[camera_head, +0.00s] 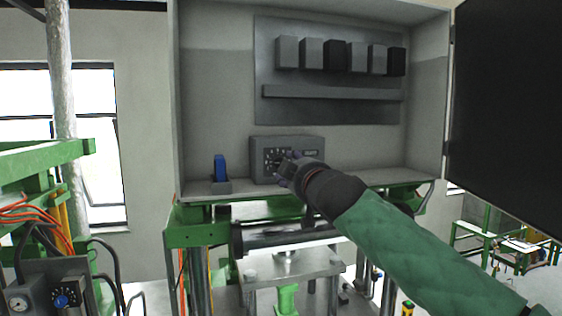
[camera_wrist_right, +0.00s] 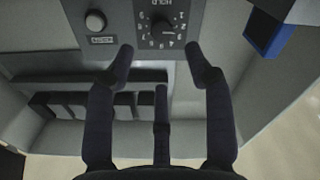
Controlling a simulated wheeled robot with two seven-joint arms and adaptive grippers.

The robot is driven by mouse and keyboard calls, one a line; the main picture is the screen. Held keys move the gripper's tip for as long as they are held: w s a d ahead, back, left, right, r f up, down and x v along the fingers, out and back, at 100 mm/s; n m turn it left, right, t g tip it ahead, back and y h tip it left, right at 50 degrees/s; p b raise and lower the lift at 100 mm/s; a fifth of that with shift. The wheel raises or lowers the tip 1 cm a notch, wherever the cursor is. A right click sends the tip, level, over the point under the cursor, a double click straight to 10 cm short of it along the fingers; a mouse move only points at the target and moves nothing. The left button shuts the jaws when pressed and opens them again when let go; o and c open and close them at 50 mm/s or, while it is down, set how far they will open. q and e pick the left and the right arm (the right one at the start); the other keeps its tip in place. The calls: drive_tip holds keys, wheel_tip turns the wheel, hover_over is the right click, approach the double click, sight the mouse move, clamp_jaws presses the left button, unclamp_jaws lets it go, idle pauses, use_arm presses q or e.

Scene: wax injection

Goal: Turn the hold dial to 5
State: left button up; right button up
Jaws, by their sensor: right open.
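The hold dial (camera_wrist_right: 163,28) is a small dark round knob on a grey control box (camera_head: 310,142) inside the open cabinet. In the right wrist view it appears upside down, with the word HOLD and a ring of white numbers around it. I cannot read which number it points to. My right gripper (camera_wrist_right: 164,50) is open, with its fingertips spread to either side of the dial and no visible contact. In the head view the gripper (camera_head: 288,168) is in front of the box and partly hides the dial face. My left gripper is not in view.
A round button (camera_wrist_right: 96,20) with a label is beside the dial. A blue-topped switch (camera_head: 220,168) stands left of the box on the cabinet floor. Several grey and black blocks (camera_head: 335,55) are on the back panel. The dark cabinet door (camera_head: 505,100) stands open at right.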

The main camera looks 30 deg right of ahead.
sight(279, 162)
drive_tip(key=p+x, duration=0.2)
drive_tip(key=x, duration=0.5)
drive_tip(key=shift+a, duration=0.1)
drive_tip(key=shift+w+p, duration=0.4)
drive_tip(key=shift+w, duration=0.1)
drive_tip(key=shift+w+f, duration=0.15)
drive_tip(key=shift+w, duration=0.2)
drive_tip(key=shift+s, duration=0.1)
clamp_jaws()
